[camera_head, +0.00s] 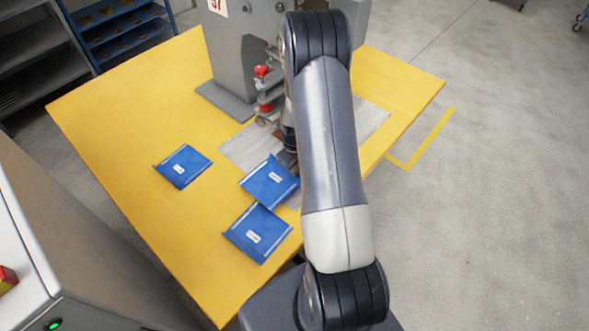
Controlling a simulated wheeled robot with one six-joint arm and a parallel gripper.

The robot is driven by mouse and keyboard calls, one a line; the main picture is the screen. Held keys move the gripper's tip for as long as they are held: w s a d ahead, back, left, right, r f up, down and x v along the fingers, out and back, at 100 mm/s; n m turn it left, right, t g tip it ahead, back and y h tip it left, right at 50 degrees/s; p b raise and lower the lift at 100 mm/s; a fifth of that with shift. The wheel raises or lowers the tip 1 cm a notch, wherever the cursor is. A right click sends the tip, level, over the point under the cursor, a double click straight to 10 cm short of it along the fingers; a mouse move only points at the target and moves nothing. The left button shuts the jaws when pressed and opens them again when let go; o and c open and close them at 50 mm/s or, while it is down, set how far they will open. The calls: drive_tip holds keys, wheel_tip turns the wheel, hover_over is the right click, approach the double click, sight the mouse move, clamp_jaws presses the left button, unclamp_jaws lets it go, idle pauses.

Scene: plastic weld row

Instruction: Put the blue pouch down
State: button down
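Three blue pouches with white labels show in the head view. One blue pouch (268,185) is at my gripper (287,160), whose dark end meets its upper right edge; the fingers are mostly hidden by my arm, but they appear shut on it. This pouch is in front of the grey mat, and its lower corner overlaps the nearest pouch in the picture. I cannot tell its height above the table. The nearest pouch (257,236) lies near the table's front edge. The other pouch (182,167) lies apart to the left.
The yellow table (125,130) has free room at left and far left. A grey machine (238,50) with a red-tipped part (262,71) stands at the back by the grey mat (236,150). A grey cabinet (95,270) is at lower left, and a blue rack (110,20) stands behind.

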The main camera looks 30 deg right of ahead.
drive_tip(key=shift+f, duration=0.7)
drive_tip(key=shift+f+b, duration=0.35)
drive_tip(key=shift+b, duration=0.05)
drive_tip(key=shift+f, duration=0.25)
drive_tip(key=c, duration=1.6)
unclamp_jaws()
drive_tip(key=shift+r, duration=0.15)
drive_tip(key=shift+c, duration=0.2)
drive_tip(key=shift+r, duration=0.1)
